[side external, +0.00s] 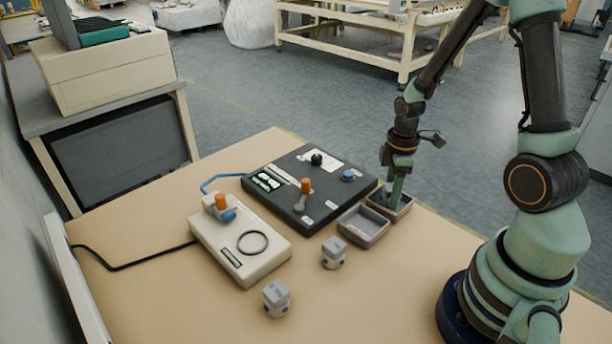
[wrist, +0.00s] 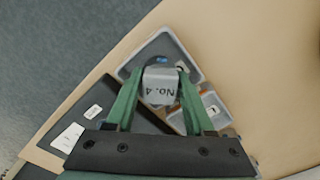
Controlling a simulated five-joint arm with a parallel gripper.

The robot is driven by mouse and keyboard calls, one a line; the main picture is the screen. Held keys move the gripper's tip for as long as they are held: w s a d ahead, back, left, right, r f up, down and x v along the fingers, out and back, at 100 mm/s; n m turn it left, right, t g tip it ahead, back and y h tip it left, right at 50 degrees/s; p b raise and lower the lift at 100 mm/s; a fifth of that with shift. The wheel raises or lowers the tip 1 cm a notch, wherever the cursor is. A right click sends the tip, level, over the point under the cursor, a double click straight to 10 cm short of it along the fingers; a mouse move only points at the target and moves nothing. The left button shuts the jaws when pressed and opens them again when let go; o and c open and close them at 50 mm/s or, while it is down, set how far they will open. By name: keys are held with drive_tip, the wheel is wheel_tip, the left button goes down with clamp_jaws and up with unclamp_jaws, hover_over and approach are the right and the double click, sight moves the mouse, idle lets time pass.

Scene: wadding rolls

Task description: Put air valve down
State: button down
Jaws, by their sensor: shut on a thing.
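On the beige box (side external: 240,243), an orange-topped lever (side external: 221,201) with a blue part stands at the left end; a blue hose (side external: 225,176) runs near it. Another orange-topped lever (side external: 304,188) stands on the black panel (side external: 275,205). I cannot tell from labels which is the air valve. My gripper (side external: 395,196) is low at the far tray (side external: 405,207), away from both levers. In the wrist view, my gripper (wrist: 161,82) is shut on a grey block (wrist: 160,92) marked "No. 4", over a tray (wrist: 193,62). Whether the block touches the tray floor is hidden.
A second, empty-looking tray (side external: 362,228) stands beside the far one. Two grey blocks (side external: 334,252) (side external: 277,298) stand on the table near the beige box. A blue knob (side external: 348,175) and a black knob (side external: 317,159) rise from the panel. The table front right is clear.

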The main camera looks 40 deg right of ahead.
drive_tip(key=shift+f, duration=0.35)
drive_tip(key=c, duration=0.5)
unclamp_jaws()
drive_tip(key=shift+f, duration=0.15)
drive_tip(key=shift+c, duration=0.2)
wheel_tip(320, 180, up, 12)
drive_tip(key=r, duration=0.1)
drive_tip(key=s+a+r+m+t, duration=0.1)
drive_tip(key=a+r+m+t, duration=0.4)
drive_tip(key=a+r+m, duration=0.4)
drive_tip(key=shift+a+r+t, duration=0.3)
drive_tip(key=shift+a+r, duration=0.65)
drive_tip(key=shift+a, duration=0.95)
